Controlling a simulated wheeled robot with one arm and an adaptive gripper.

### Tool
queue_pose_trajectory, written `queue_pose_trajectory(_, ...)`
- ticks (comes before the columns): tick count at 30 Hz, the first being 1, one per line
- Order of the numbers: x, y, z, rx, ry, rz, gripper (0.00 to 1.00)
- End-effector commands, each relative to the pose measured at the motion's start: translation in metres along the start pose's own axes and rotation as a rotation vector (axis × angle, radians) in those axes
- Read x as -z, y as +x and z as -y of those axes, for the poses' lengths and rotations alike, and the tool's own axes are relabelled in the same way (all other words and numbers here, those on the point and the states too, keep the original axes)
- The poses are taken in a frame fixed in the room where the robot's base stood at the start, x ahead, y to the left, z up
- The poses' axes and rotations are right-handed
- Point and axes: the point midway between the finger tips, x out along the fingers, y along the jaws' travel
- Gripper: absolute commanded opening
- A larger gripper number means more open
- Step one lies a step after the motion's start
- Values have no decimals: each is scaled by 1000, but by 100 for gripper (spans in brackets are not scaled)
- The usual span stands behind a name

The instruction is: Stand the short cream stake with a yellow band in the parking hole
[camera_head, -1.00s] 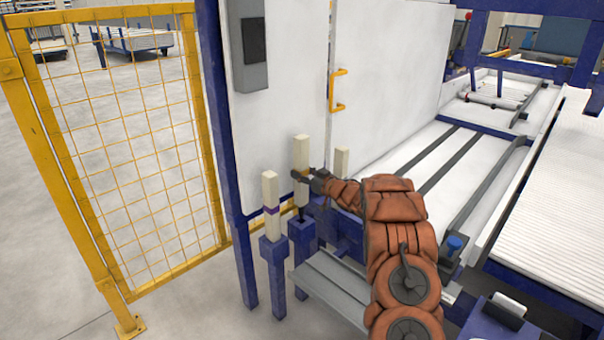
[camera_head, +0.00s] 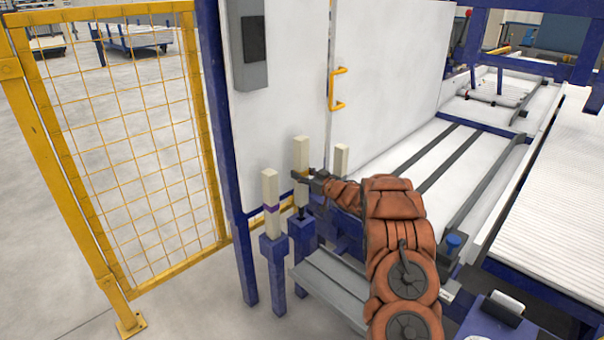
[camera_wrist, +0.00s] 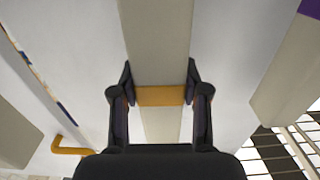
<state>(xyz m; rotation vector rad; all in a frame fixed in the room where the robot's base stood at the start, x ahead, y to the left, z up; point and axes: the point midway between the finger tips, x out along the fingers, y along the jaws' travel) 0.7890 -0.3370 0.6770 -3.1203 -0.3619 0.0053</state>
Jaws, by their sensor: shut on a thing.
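The short cream stake with a yellow band (camera_head: 301,152) stands upright in the head view. My gripper (camera_head: 303,175) is shut on it from the right. In the wrist view the stake (camera_wrist: 159,125) runs between the fingers of my gripper (camera_wrist: 160,82), with its yellow band (camera_wrist: 160,96) at the finger pads. A blue post (camera_head: 302,235) stands directly below the stake. Its dark top shows near the stake's lower end; I cannot tell whether the end is inside a hole.
A cream stake with a purple band (camera_head: 270,190) stands in another blue post (camera_head: 273,250) to the left. A third cream stake (camera_head: 341,157) stands to the right, behind my arm. A white cabinet panel (camera_head: 300,90) rises close behind, with a yellow handle (camera_head: 335,90). A yellow mesh fence (camera_head: 125,150) is at left.

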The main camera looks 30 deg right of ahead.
Motion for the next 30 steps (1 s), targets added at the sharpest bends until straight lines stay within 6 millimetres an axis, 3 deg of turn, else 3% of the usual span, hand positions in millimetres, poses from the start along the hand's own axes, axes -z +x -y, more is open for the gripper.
queue_pose_trajectory(15, -15, 0, 0, 0, -1, -1, 0)
queue_pose_trajectory(30, -16, 0, 0, 0, -1, -2, 0)
